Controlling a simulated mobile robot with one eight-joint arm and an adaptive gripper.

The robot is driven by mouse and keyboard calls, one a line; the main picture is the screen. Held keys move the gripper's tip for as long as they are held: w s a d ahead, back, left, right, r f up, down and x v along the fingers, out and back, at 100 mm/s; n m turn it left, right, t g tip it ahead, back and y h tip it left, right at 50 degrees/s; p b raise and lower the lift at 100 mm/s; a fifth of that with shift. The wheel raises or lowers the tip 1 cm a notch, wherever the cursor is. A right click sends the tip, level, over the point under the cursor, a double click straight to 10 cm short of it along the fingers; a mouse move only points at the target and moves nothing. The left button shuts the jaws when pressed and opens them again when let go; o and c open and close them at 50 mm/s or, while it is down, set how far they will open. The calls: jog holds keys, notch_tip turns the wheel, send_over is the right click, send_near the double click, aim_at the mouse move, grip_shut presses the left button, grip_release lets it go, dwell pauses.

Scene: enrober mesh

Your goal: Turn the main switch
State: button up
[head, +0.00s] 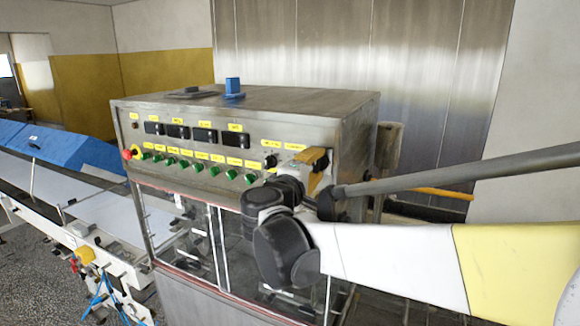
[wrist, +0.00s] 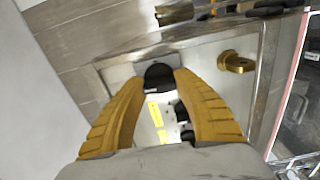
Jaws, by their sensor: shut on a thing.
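My gripper (head: 314,168) is at the right end of the control panel on the steel cabinet, with yellow fingers. In the wrist view my gripper (wrist: 162,78) has its fingertips on either side of a black knob (wrist: 158,75), shut on it. The knob appears to be the main switch. The fingers and my arm hide this knob in the head view. Its turned position cannot be read.
The cabinet (head: 330,112) has a row of green buttons (head: 214,171), dark displays (head: 204,135) and a red button (head: 127,154). A black knob (head: 270,161) sits left of my gripper. A brass-coloured fitting (wrist: 237,62) stands out at upper right in the wrist view.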

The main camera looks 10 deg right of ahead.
jog(key=shift+n, duration=0.4)
jog(key=o, duration=1.2)
jog(key=shift+c, duration=0.2)
jog(key=v, duration=1.2)
jog(key=shift+d, duration=0.1)
